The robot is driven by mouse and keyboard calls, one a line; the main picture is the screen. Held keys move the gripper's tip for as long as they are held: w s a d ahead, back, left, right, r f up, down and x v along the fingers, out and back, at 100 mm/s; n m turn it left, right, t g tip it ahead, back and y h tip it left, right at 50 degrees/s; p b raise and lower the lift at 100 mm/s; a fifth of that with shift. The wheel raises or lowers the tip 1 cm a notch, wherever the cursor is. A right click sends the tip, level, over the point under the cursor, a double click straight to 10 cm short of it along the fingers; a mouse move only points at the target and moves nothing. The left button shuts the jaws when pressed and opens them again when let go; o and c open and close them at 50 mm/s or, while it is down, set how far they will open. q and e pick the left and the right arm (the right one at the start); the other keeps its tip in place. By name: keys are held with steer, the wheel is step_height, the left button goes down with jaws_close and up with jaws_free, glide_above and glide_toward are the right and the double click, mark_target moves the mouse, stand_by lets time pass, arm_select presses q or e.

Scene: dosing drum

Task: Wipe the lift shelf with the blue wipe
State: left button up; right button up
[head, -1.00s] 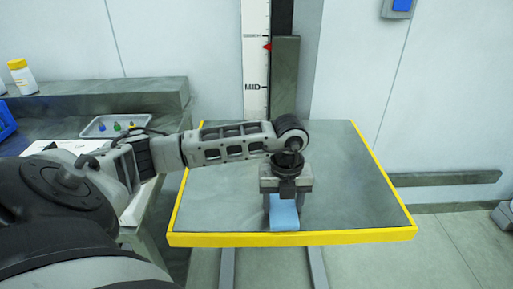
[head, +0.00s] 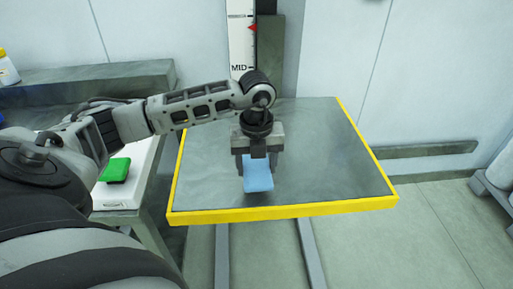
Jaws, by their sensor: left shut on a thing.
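The lift shelf (head: 330,160) is a grey plate with a yellow rim, in the middle of the head view. The blue wipe (head: 258,178) hangs below my left gripper (head: 257,165), over the front middle of the shelf. My left gripper is shut on the wipe and points down. The wipe's lower edge is at or just above the shelf surface; I cannot tell whether it touches. My right gripper is not in view.
A lift column with a scale marked MID (head: 241,45) stands behind the shelf. A side table at left holds a white board (head: 118,195) with a green block (head: 115,170) on it. A rail (head: 430,149) runs along the wall at right. The shelf's right half is clear.

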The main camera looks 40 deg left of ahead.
arm_select(q)
steer(key=shift+r+p, duration=0.8)
steer(key=shift+r, duration=0.65)
